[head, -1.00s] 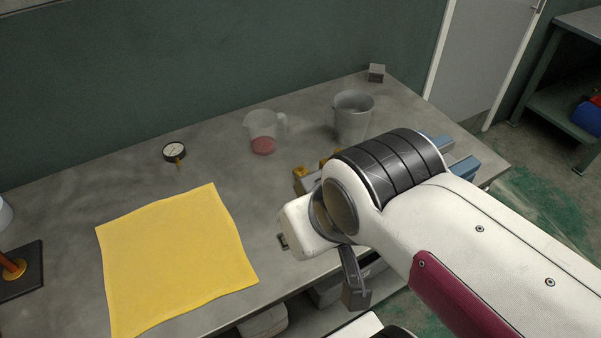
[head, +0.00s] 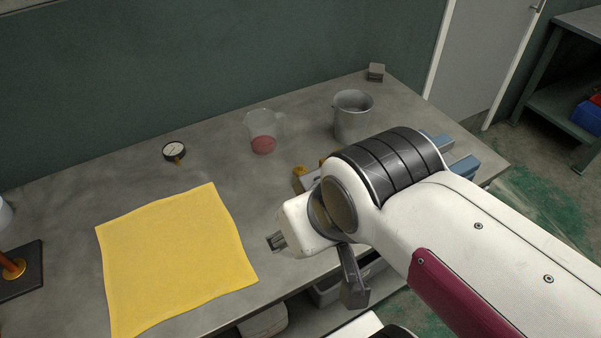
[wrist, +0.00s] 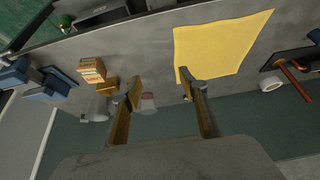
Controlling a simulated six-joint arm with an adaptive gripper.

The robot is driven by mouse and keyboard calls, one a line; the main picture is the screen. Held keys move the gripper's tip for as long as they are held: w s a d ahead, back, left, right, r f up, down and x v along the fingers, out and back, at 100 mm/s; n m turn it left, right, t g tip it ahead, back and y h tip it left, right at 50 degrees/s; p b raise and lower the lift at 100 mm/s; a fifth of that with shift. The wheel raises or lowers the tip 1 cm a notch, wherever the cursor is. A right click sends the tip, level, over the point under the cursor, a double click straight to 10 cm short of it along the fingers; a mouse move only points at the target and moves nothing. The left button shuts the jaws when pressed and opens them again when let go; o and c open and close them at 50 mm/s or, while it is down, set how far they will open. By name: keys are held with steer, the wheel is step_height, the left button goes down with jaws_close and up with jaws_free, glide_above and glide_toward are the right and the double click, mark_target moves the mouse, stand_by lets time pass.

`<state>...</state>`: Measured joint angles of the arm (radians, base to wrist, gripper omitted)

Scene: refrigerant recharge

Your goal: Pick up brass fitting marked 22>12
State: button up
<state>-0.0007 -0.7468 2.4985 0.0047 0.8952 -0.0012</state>
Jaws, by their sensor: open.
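In the wrist view a brass piece (wrist: 107,85) lies beside an orange-brown block with a pale label (wrist: 92,70). I cannot read a 22>12 marking on any of them. The brass piece and the labelled block are outside the fingers, to the left in the wrist view. In the head view my gripper (head: 277,241) is right of the yellow cloth, mostly hidden by my wrist.
The yellow cloth (head: 175,257) lies at the bench's front left. A gauge (head: 174,151), a clear jug with pink contents (head: 263,133), a metal pot (head: 352,115) and a small grey block (head: 376,72) stand farther back. Blue parts (head: 463,166) are at the right end. Bare bench surrounds the gauge.

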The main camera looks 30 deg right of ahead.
steer(key=w+a+r+m+t, duration=0.2)
steer(key=w, duration=0.9)
steer(key=w+a+r+m+t, duration=0.1)
steer(key=w+a+m+t, duration=0.1)
steer(key=w, duration=1)
steer(key=w+a+r+m+t, duration=0.2)
steer(key=w+m+t, duration=0.1)
steer(key=w, duration=0.8)
steer(key=w+d+f+m+g+h, duration=0.1)
steer(key=w+d+f+m+h, duration=0.25)
steer(key=f, duration=0.25)
steer(key=w+d+f+m+g+h, duration=0.2)
steer(key=d+f+h, duration=0.2)
steer(key=d+f, duration=0.15)
steer(key=s+d+f+m+g+h, duration=0.1)
steer(key=s+f+g, duration=0.1)
steer(key=s+f, duration=0.1)
steer(key=s+d+f+m+g+h, duration=0.1)
steer(key=s+d+f+g+h, duration=0.1)
steer(key=f, duration=0.3)
steer(key=s+d+f+m+g+h, duration=0.1)
steer(key=s+f+g+h, duration=0.1)
steer(key=s+f+g, duration=0.1)
steer(key=shift+s+d+f+m+h, duration=0.25)
steer(key=shift+s+f+m, duration=0.1)
steer(key=shift+s+f, duration=0.45)
steer(key=shift+s+f+g, duration=0.3)
steer(key=shift+s+g, duration=0.1)
steer(key=shift+s, duration=0.1)
